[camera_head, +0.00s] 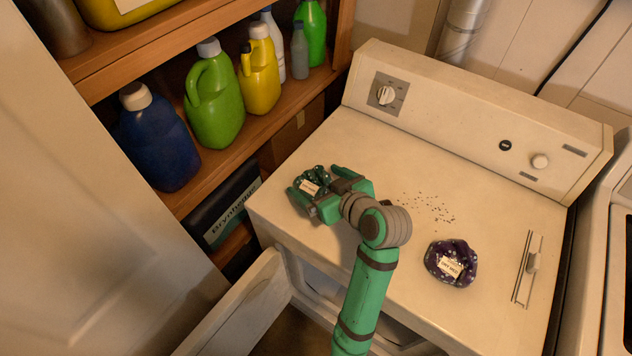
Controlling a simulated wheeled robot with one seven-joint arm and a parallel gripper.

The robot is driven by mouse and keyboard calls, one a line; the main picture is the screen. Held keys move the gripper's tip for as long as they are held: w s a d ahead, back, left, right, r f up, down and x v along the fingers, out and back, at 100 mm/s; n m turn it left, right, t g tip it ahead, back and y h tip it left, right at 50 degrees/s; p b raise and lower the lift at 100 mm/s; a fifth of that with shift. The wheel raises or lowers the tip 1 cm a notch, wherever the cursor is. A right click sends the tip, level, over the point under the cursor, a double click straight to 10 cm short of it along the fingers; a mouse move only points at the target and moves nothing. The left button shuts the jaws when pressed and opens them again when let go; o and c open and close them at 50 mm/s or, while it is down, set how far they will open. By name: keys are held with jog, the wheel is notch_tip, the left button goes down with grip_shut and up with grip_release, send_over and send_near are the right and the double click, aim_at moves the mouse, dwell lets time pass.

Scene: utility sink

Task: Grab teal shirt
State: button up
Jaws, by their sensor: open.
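The teal shirt (312,176) is a small dark teal bundle with a pale label, lying on the left part of the machine's white top. My gripper (317,188) reaches over the machine top from the front, with its green fingers spread on either side of the teal bundle. The jaws are open. The fingers and palm hide part of the bundle, and I cannot tell whether they touch it.
A dark purple spotted bundle (451,264) with a label lies on the right of the white machine (400,150). Dark specks are scattered between the bundles. A wooden shelf (230,136) with bottles stands at left. The machine's front door (245,310) hangs open.

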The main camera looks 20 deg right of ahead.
jog(key=shift+x, duration=0.75)
jog(key=c, duration=1.2)
